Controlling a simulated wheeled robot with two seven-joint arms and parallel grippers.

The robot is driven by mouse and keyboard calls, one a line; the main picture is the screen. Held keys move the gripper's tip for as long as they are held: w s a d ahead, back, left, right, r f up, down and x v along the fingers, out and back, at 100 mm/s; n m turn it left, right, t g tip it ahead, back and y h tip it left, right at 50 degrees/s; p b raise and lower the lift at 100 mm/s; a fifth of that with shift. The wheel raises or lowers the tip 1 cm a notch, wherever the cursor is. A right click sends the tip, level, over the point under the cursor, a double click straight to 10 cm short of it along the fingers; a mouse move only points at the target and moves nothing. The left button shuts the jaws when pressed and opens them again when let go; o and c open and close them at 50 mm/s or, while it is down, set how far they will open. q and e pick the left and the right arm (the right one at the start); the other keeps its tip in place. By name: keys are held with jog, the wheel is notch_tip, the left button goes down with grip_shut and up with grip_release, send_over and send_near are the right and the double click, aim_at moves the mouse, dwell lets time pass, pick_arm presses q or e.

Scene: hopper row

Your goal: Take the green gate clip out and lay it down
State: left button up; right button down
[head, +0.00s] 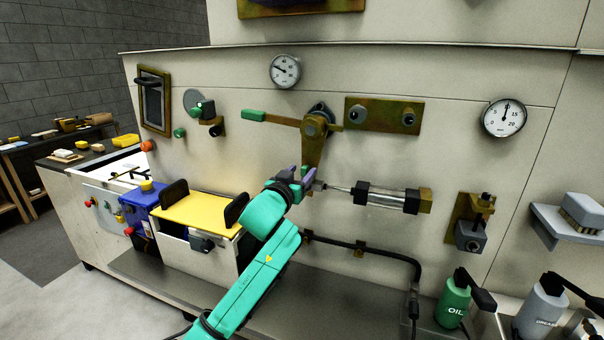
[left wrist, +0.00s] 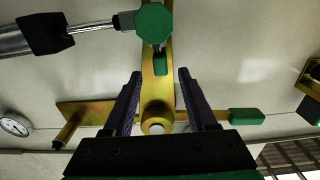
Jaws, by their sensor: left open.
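In the left wrist view, a small green tab (left wrist: 160,63) sits on the brass lever arm (left wrist: 160,90), just below a green eight-sided knob (left wrist: 153,22) at the rod's end joint. I take the tab to be part of the gate clip; the knob hides the rest. My left gripper (left wrist: 160,76) is open, its two dark purple fingers on either side of the lever arm and tab, with no visible grip on either. In the head view, my left gripper (head: 301,172) is at the lever's lower end and mostly hides the clip area. My right gripper is not in view.
The lever pivots on the wall and has a green handle (head: 254,116). A cylinder (head: 386,196) and its rod lie right of my gripper. A yellow-topped box (head: 200,211) stands lower left. An oil bottle (head: 453,305) stands on the ledge at lower right.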

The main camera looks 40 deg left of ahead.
pick_arm(q)
jog(key=shift+w+a+f, duration=0.1)
jog(key=shift+w+a, duration=0.25)
jog(key=shift+w, duration=0.3)
jog(key=shift+s+d, duration=0.1)
jog(key=shift+s, duration=0.05)
grip_shut()
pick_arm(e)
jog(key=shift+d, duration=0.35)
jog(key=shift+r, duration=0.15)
